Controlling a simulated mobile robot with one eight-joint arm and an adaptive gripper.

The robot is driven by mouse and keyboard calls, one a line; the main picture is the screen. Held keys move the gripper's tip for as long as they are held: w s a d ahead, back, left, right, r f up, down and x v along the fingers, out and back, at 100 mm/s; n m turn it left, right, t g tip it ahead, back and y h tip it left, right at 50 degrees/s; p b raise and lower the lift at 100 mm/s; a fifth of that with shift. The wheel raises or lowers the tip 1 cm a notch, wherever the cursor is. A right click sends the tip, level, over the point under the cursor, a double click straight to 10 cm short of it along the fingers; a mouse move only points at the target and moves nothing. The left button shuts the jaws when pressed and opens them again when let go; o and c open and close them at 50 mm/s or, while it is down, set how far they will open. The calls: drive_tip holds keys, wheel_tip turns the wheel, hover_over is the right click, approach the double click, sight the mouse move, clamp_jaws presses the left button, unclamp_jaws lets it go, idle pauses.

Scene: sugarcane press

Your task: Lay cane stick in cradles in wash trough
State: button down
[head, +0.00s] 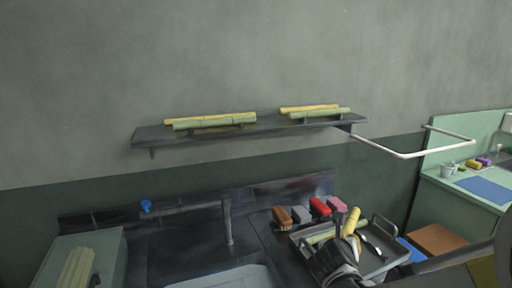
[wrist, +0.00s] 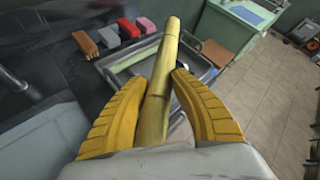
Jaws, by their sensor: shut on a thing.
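My gripper (wrist: 158,82) is shut on a yellow cane stick (wrist: 156,110), which points up and away between the two yellow fingers in the wrist view. In the head view the dark gripper (head: 345,250) is at the lower right, over a metal tray, with the yellow stick (head: 351,221) rising from it. The wash trough (head: 228,276) is a pale basin at the bottom middle of the head view, left of the gripper. Its rim also shows at the left of the wrist view (wrist: 28,128). Most of the trough is cut off, and I cannot make out its cradles.
The metal tray (head: 385,262) holds a green stick (head: 320,237). Brown, grey and red blocks (head: 320,207) line the counter behind it. A tap (head: 228,222) stands behind the trough. A wall shelf (head: 265,130) holds more canes, and a white rail (head: 405,154) juts out at right.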

drive_tip(key=s+a+r+n+t+y, duration=0.1)
drive_tip(key=s+a+r+n+y, duration=0.1)
drive_tip(key=s+a, duration=0.3)
drive_tip(key=w+d, duration=0.2)
drive_tip(key=w+d+f+m+h, duration=0.1)
drive_tip(key=w+d, duration=0.1)
drive_tip(key=w+d+f+m+g+h, duration=0.1)
drive_tip(key=w+d, duration=0.1)
drive_tip(key=shift+d+f, duration=0.15)
drive_tip(key=shift+f, duration=0.1)
drive_tip(key=w+d+f+m+g+h, duration=0.1)
drive_tip(key=d+f, duration=0.4)
drive_tip(key=d, duration=0.5)
drive_tip(key=w+d+f+m+g+h, duration=0.2)
drive_tip(key=d+f+m+g+h, duration=0.2)
drive_tip(key=d, duration=0.7)
wheel_tip(320, 180, down, 2)
drive_tip(key=shift+w+f+m, duration=0.2)
drive_tip(key=shift+w+m, duration=0.1)
drive_tip(key=shift+m, duration=0.7)
drive_tip(key=shift+a, duration=0.1)
